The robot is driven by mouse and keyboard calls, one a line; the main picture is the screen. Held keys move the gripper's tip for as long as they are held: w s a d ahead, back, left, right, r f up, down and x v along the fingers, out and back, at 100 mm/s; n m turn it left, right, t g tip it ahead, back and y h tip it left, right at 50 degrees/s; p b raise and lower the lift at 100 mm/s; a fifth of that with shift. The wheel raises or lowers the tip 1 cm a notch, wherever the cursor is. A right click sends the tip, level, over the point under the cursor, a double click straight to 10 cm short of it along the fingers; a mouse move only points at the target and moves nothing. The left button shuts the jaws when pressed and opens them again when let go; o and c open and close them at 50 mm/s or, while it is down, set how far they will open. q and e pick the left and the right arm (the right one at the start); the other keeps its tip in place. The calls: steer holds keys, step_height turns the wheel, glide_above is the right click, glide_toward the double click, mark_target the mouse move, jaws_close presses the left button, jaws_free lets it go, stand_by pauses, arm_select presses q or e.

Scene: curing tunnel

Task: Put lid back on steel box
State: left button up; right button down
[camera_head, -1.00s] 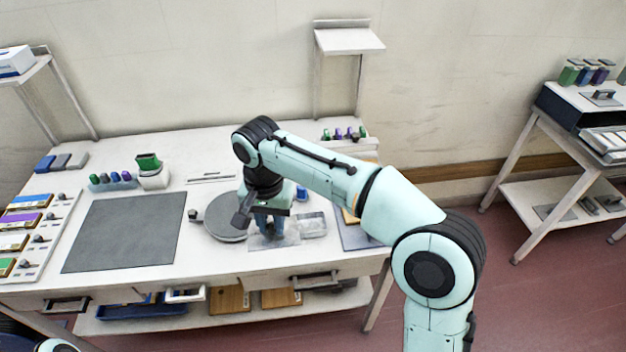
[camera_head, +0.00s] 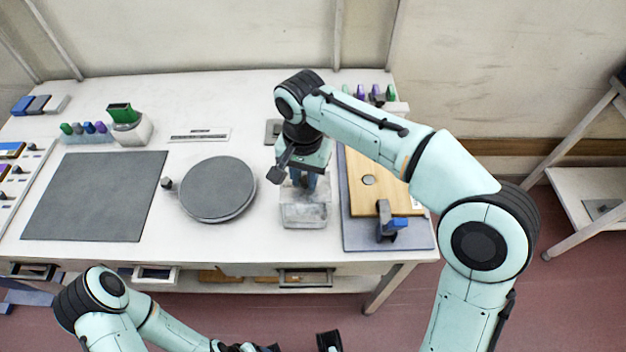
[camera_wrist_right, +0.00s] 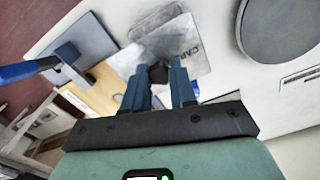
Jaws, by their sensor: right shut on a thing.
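The steel box (camera_head: 305,215) is a small grey metal box near the front of the workbench, right of a round dark disc. My right gripper (camera_head: 304,186) points down just above and behind its visible front part. In the right wrist view its blue fingers (camera_wrist_right: 160,85) are shut on a dark knob (camera_wrist_right: 158,73), which looks like the lid's. Grey metal shows beyond the fingers, with part of a printed label. The hand hides much of the lid, so I cannot tell whether it touches the box. My left gripper (camera_head: 300,346) is cut off by the bottom edge.
The round disc (camera_head: 217,188) and a dark square mat (camera_head: 95,197) lie to the left. A wooden board (camera_head: 368,180) and a blue-handled tool (camera_head: 392,228) are on a grey-blue mat close to the right. Bare bench lies between the disc and the box.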

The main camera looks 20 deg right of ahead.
mark_target(303, 182)
steer(key=shift+s+a+f+b, duration=0.25)
steer(key=shift+s+f+b, duration=0.1)
steer(key=shift+f, duration=0.4)
steer(key=shift+a+f, duration=0.1)
steer(key=shift+f, duration=0.05)
steer(key=shift+w+f, duration=0.25)
steer(key=shift+w, duration=0.05)
steer(key=shift+s+f+b, duration=0.1)
steer(key=shift+f+b, duration=0.75)
steer(key=shift+b, duration=0.25)
step_height(303, 182, down, 3)
steer(key=shift+r+b, duration=0.2)
steer(key=shift+b, duration=1.05)
steer(key=shift+f+b, duration=0.45)
steer(key=shift+f, duration=0.35)
arm_select(q)
step_height(303, 182, down, 6)
steer(key=shift+w+a+f, duration=0.15)
steer(key=shift+w+f, duration=0.05)
steer(key=shift+w, duration=0.05)
steer(key=shift+r+p, duration=0.5)
steer(key=shift+w+r+t+p, duration=0.1)
steer(key=shift+r+t+p, duration=0.2)
steer(key=shift+p, duration=0.05)
arm_select(e)
steer(key=shift+f, duration=0.15)
